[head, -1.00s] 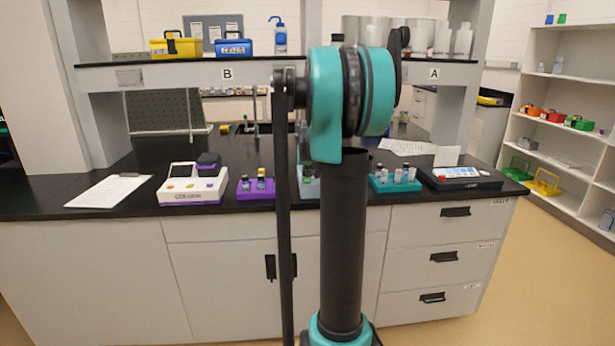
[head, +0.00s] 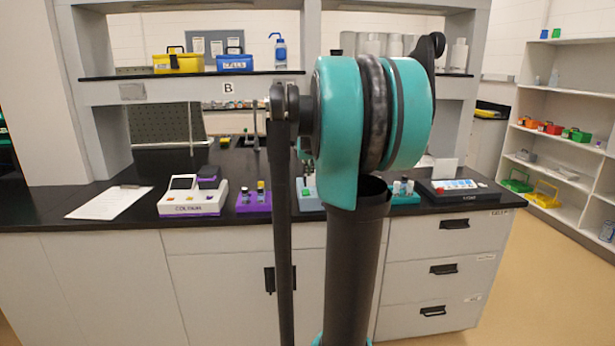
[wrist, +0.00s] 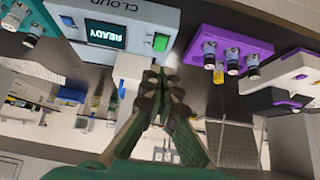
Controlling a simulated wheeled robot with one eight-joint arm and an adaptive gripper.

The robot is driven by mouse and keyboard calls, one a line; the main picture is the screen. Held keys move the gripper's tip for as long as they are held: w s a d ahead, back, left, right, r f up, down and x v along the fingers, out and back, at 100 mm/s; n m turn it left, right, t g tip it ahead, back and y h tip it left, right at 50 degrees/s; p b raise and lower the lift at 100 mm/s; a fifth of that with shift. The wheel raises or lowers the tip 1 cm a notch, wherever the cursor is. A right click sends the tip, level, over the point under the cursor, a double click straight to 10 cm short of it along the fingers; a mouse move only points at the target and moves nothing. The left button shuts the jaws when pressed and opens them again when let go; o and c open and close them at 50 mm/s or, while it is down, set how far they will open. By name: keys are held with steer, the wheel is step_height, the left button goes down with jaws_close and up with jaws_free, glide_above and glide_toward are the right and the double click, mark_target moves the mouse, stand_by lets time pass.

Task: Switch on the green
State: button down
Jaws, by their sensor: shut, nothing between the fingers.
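A green square button (wrist: 161,42) sits on the front of a pale grey device (wrist: 135,22) in the wrist view, which shows the bench upside down. Beside the button is a lit screen (wrist: 105,34) reading READY. My gripper (wrist: 158,78) is shut and empty; its fingertips show just below the button in the picture. I cannot tell the gap between them. In the head view my arm hides the gripper and most of this device, of which a pale part (head: 308,196) shows.
A purple rack with vials (wrist: 228,55) stands beside the device. A white and purple instrument (head: 192,195) is farther left in the head view. A teal rack (head: 404,196) and a black unit with a panel (head: 458,190) are at right. A clipboard (head: 108,203) lies at far left.

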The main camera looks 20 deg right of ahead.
steer(key=shift+s+v, duration=0.2)
steer(key=shift+v, duration=1.05)
steer(key=shift+a+f, duration=0.1)
steer(key=shift+f, duration=0.15)
steer(key=s+a+f+n+g, duration=0.1)
steer(key=s+a+f, duration=0.5)
steer(key=s+f, duration=0.3)
steer(key=s+a+f+n+g+y, duration=0.1)
steer(key=s+a+f, duration=0.5)
steer(key=s+f, duration=0.3)
steer(key=s+a+f+n+g+y, duration=0.1)
steer(key=s+a+f, duration=0.5)
steer(key=s+f, duration=0.4)
steer(key=shift+s, duration=0.95)
steer(key=c, duration=2.2)
jaws_free()
steer(key=shift+r, duration=0.1)
